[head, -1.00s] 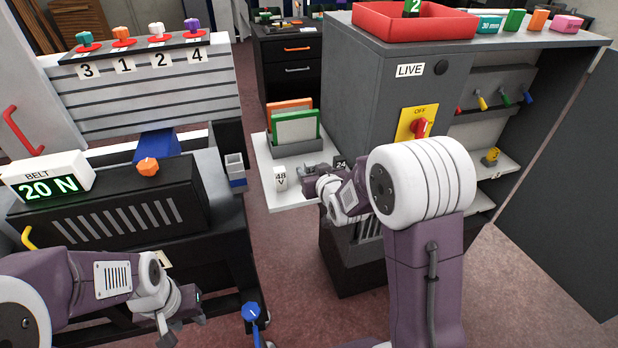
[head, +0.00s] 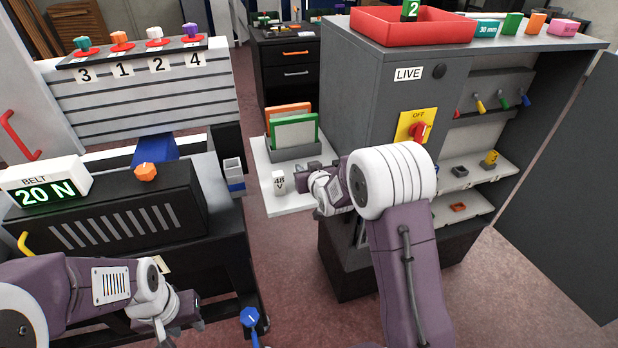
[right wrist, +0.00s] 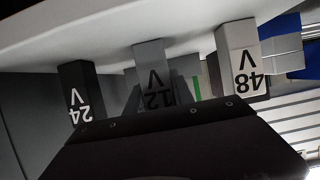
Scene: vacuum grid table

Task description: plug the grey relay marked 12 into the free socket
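The grey relay marked 12 V (right wrist: 152,80) is the middle one of three in the right wrist view, where the picture is upside down. A black relay marked 24 V (right wrist: 78,90) and a white one marked 48 V (right wrist: 238,60) flank it. My right gripper (head: 318,178) is at the white side shelf, right of the 48 V relay (head: 279,182). In the wrist view it is close to the 12 V relay; its fingertips do not show clearly. My left gripper (head: 168,325) is low at the left, its fingers unclear. A small dark item (head: 460,171), possibly a socket, is on a cabinet shelf.
The white side shelf (head: 262,165) also carries a rack with orange and green panels (head: 294,130). The grey cabinet (head: 385,95) has a LIVE sign and a red switch (head: 421,131) marked OFF. A yellow part (head: 490,158) and an orange-rimmed item (head: 459,207) are on its shelves.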

